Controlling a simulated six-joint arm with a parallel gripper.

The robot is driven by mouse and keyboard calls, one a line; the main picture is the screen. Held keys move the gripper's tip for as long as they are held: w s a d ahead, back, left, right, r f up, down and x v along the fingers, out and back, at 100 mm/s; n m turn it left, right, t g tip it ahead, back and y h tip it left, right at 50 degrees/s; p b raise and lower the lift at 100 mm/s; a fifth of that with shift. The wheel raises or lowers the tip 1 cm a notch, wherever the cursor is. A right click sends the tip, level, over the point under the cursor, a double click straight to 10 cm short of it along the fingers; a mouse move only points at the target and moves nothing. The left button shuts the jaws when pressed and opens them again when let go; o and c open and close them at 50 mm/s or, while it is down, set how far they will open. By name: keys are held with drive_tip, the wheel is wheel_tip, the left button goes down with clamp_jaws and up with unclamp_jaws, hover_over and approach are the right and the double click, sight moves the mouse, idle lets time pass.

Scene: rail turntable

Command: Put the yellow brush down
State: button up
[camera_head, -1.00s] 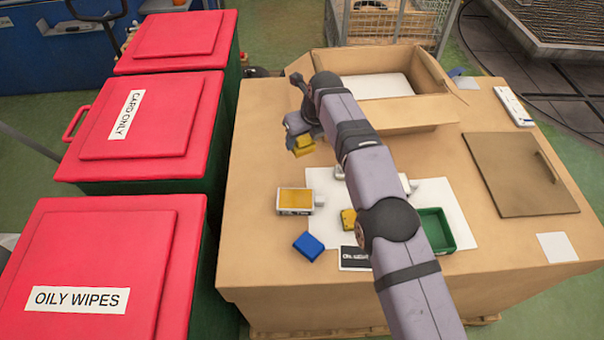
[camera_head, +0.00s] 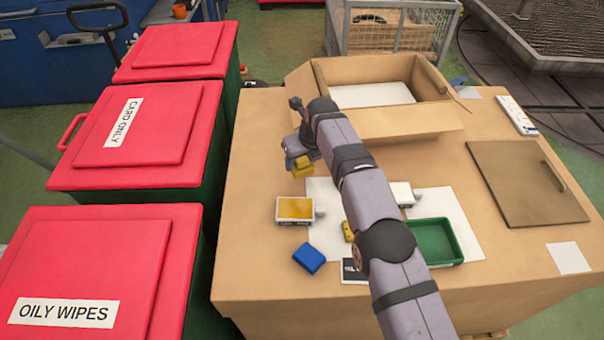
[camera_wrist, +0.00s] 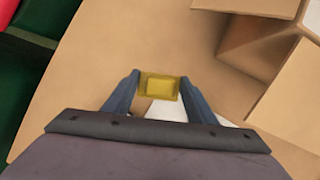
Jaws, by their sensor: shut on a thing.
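The yellow brush (camera_head: 300,166) is held in my gripper (camera_head: 300,160) above the left part of the cardboard-coloured table top (camera_head: 250,160). In the wrist view the brush (camera_wrist: 160,87) sits between the two fingertips (camera_wrist: 158,80), which are shut on it. It looks like a small yellow block, and its bristles cannot be made out. In the head view my arm hides part of the table's middle.
An open cardboard box (camera_head: 440,122) stands behind and right of my gripper. A yellow-topped container (camera_head: 295,208), a blue block (camera_head: 309,258), a small yellow piece (camera_head: 348,231) and a green tray (camera_head: 462,230) are nearer the front. Red-lidded bins (camera_head: 150,130) stand left.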

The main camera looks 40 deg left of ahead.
sight(304, 167)
drive_tip(key=shift+f+p, duration=0.5)
drive_tip(key=shift+f, duration=1.65)
drive_tip(key=shift+f, duration=0.15)
drive_tip(key=o, duration=1)
drive_tip(key=shift+c, duration=0.2)
drive_tip(key=shift+d+r, duration=0.1)
drive_tip(key=shift+r, duration=0.2)
